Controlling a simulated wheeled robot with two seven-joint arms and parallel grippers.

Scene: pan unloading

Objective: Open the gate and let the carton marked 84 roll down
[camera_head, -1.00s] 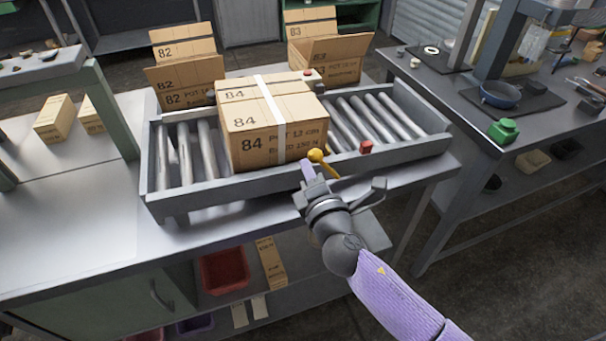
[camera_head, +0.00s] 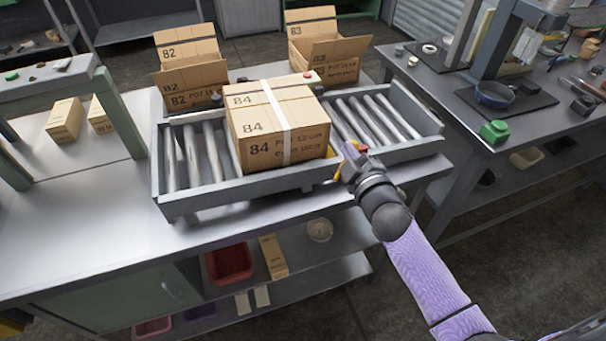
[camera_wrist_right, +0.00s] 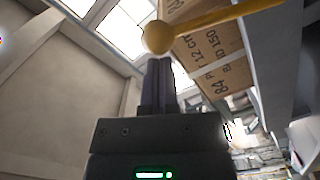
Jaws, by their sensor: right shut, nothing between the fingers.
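The carton marked 84 (camera_head: 265,145) sits upright on the roller conveyor (camera_head: 208,190), with rollers bare on both sides of it. A white band runs over it. A yellow lever (camera_head: 339,174) is at the conveyor's front rail, partly hidden by my right gripper. In the right wrist view its ball knob (camera_wrist_right: 157,37) and bar lie just beyond my fingertips. My right gripper (camera_head: 349,154) is shut and empty, close to the lever; it also shows in the right wrist view (camera_wrist_right: 158,70). I cannot tell whether they touch. The gate itself is not clearly seen. My left gripper is out of view.
Open cartons marked 82 (camera_head: 190,86) and 83 (camera_head: 335,62) stand behind the conveyor. A side bench (camera_head: 465,120) with tools is at right.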

